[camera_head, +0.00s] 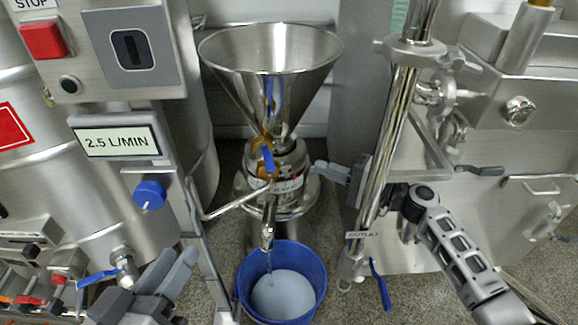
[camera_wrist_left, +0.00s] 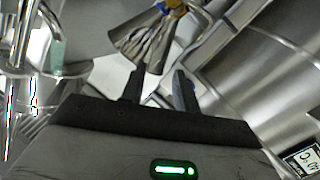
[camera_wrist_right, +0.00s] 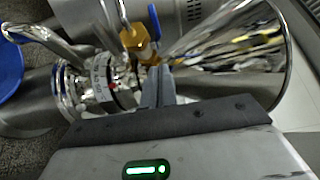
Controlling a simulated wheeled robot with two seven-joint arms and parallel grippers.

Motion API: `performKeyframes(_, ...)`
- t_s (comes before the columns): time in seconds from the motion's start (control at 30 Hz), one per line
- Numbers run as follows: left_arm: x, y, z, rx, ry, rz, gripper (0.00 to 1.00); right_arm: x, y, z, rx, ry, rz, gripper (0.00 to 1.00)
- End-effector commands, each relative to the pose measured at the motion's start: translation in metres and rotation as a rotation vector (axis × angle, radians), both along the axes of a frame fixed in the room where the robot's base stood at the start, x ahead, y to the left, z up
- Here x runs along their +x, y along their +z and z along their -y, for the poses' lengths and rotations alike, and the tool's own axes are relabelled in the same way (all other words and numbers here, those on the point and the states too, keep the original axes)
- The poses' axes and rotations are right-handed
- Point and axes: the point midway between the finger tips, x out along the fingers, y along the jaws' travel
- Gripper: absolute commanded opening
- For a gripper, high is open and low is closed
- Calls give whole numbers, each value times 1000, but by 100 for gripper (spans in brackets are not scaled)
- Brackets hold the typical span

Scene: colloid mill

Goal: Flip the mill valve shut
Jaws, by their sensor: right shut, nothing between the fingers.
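The mill is a steel funnel (camera_head: 270,50) on a round steel body (camera_head: 285,165). Its valve has a blue lever (camera_head: 268,158) at the front, with brass parts beside it. The brass valve fitting (camera_wrist_right: 135,40) also shows in the right wrist view, just beyond my fingertips. My right gripper (camera_head: 322,167) is shut and empty, to the right of the mill body and apart from the lever in the head view. My left gripper (camera_head: 170,265) is open and empty at the lower left, away from the mill. Its fingers (camera_wrist_left: 160,88) stand apart in the left wrist view.
A blue bucket (camera_head: 246,272) with pale liquid stands under the spout (camera_head: 267,235), where a thin stream shows. A panel with a blue knob (camera_head: 150,194) stands left. A steel pipe (camera_head: 391,140) stands right, with another blue lever (camera_head: 380,284) low on it.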

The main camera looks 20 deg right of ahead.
Motion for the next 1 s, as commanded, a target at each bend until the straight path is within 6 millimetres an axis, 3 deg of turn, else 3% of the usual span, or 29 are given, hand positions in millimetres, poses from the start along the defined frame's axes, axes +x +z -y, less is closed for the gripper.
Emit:
performKeyframes(0.23,-1,-2,1,-38,-6,3,31,40,0,-36,0,1,3,0)
performKeyframes(0.5,-1,7,1,-48,-5,16,31,38,0,-69,-1,1,-1,0)
performKeyframes(1.0,0,4,2,-44,-5,12,31,36,-1,-80,3,0,0,0)
